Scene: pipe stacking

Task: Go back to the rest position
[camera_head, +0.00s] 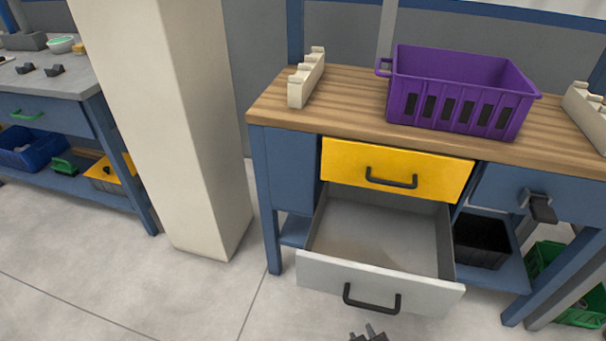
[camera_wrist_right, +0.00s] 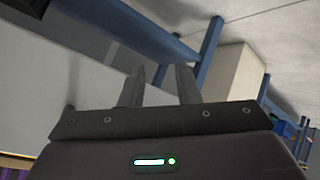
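My right gripper (camera_head: 368,332) shows only as fingertips at the bottom edge of the head view, in front of the open grey drawer (camera_head: 375,284) and apart from its handle. In the right wrist view, the two dark fingers of the right gripper (camera_wrist_right: 160,82) stand apart with nothing between them. My left gripper is in neither view. No pipe can be made out in these frames.
A wooden-topped workbench (camera_head: 352,108) carries a purple crate (camera_head: 460,86) and cream notched holders (camera_head: 306,78). Its yellow drawer (camera_head: 396,166) is above the pulled-out grey one. A cream pillar (camera_head: 168,120) stands left of it. The floor (camera_head: 180,290) at the lower left is clear.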

